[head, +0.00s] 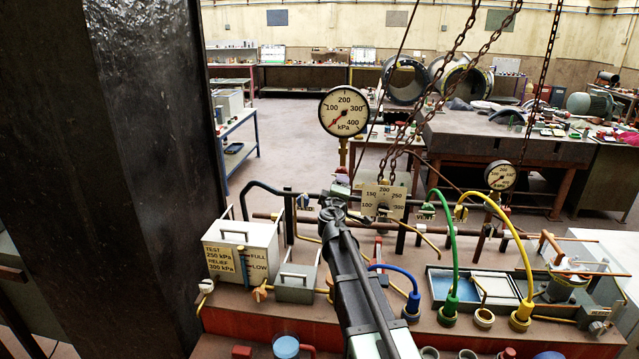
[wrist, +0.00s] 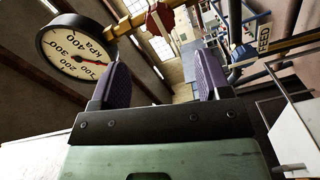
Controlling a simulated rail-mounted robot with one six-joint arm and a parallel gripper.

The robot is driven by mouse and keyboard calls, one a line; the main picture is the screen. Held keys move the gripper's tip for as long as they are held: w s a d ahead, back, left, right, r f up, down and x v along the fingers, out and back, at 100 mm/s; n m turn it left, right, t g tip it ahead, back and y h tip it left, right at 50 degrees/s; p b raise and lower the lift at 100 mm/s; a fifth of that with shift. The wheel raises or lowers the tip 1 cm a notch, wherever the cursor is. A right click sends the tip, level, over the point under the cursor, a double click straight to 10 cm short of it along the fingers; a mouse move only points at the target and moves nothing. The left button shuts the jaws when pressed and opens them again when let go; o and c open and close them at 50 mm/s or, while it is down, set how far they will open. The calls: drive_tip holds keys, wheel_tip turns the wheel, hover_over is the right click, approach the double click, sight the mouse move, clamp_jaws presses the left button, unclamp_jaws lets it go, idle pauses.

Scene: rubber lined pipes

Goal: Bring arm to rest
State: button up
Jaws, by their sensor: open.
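My arm reaches from the bottom middle of the head view up over the bench. My gripper (head: 333,208) is at its far end, close to the pipe below the large kPa gauge (head: 344,112); its fingers are too small to read there. In the wrist view my gripper (wrist: 164,75) shows two purple-padded fingers spread wide apart, with nothing between them. The same kind of kPa gauge (wrist: 75,58) is at the upper left, beside the left finger. A red valve knob (wrist: 160,18) shows beyond the fingertips. A blue part and a FEED label (wrist: 262,40) are near the right finger.
A white test box (head: 242,248) and a smaller grey box (head: 296,281) stand left of my arm. Blue (head: 405,280), green (head: 447,240) and yellow (head: 515,240) hoses arch on the right. Chains (head: 465,40) hang above. A dark column (head: 110,150) fills the left.

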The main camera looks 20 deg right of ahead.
drive_tip(key=s+f+m+g+b, duration=0.2)
drive_tip(key=s+f+m+g, duration=0.85)
drive_tip(key=s, duration=0.55)
drive_tip(key=s+a+f+g+y+b, duration=0.1)
drive_tip(key=s+a+f+g+y, duration=0.1)
drive_tip(key=s+a+f+y, duration=0.2)
drive_tip(key=s+a+f+n+g+y+b, duration=0.1)
drive_tip(key=s+a+f+g+y+b, duration=0.1)
drive_tip(key=s+a+f, duration=0.6)
drive_tip(key=s+a+g+y, duration=0.1)
drive_tip(key=s+a+y, duration=0.1)
drive_tip(key=s+a, duration=0.2)
drive_tip(key=shift+s+a+y, duration=0.3)
drive_tip(key=shift+a+y, duration=0.1)
drive_tip(key=shift+a, duration=1.5)
drive_tip(key=shift+f+n, duration=0.1)
drive_tip(key=shift+n, duration=0.15)
